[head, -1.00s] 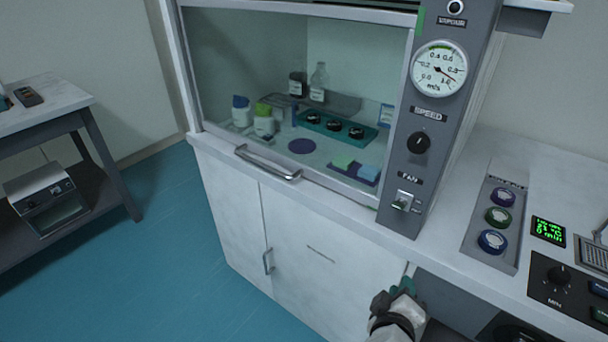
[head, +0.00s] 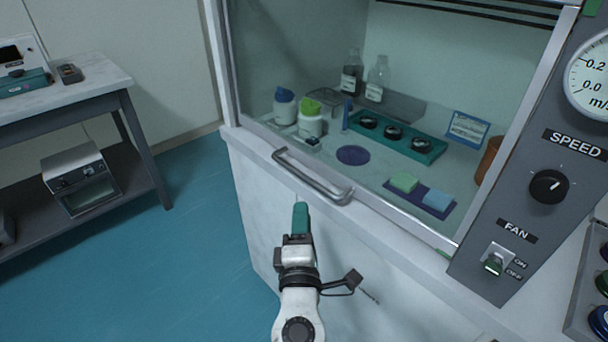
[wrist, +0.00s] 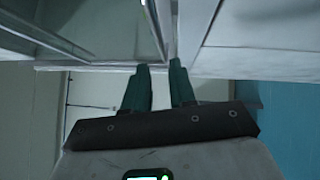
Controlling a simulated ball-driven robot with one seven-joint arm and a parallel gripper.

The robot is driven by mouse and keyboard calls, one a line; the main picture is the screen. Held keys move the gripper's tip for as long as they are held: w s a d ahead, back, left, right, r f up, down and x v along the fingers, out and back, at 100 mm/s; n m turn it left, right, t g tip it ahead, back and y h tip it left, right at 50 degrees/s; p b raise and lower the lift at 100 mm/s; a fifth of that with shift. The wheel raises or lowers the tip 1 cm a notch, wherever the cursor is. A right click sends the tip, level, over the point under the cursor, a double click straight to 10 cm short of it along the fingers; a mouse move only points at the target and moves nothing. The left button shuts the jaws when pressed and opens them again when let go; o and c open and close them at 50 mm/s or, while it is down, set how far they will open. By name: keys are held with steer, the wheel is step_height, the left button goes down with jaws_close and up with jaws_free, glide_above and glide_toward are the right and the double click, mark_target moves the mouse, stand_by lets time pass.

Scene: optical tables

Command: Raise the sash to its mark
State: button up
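The sash (head: 410,218) is a clear pane in a metal frame on the fume hood, and its lower rail is down near the sill. A curved metal handle (head: 312,180) sticks out from its lower edge. A green patch (head: 594,7) shows high on the grey post right of the sash; I cannot tell if it is the mark. My gripper (head: 300,207) is just below and in front of the handle, apart from it as far as I can see. In the wrist view its two green fingers (wrist: 161,70) stand apart with nothing visible between them.
Behind the glass are bottles (head: 377,80), white tubs (head: 311,122), a green rack (head: 395,138) and sponges (head: 404,183). The post carries a speed knob (head: 549,187) and fan switch (head: 496,260). A side table (head: 100,85) stands left; the blue floor between is clear.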

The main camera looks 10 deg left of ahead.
steer(key=w, duration=0.3)
steer(key=w+r, duration=0.1)
steer(key=w, duration=0.2)
steer(key=w+a, duration=0.1)
steer(key=w, duration=0.3)
steer(key=shift+r, duration=0.15)
steer(key=shift+s, duration=0.1)
jaws_close()
steer(key=shift+a, duration=0.1)
